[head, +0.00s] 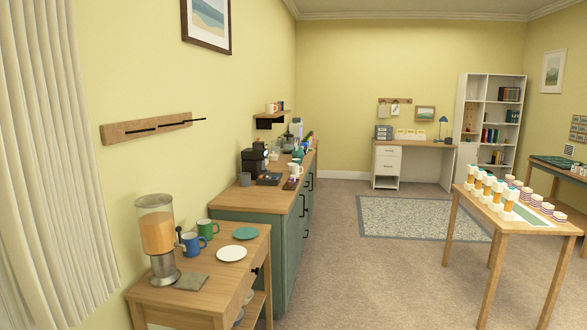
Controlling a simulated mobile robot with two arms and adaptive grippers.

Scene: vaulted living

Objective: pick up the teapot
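I cannot make out a teapot for certain in the head view. Crowded small items stand on the green counter (228,198) along the left wall, and those at its far end are too small and overlapped to tell apart. A small teal item (298,154) is among them, but its shape is unclear. Neither of my grippers is in view.
A wooden side table (206,268) in front holds a juice dispenser (157,235), a blue mug (193,244), a green mug (208,229) and plates. A wooden table (470,204) with cups stands at right. Carpet (360,270) between them is clear.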

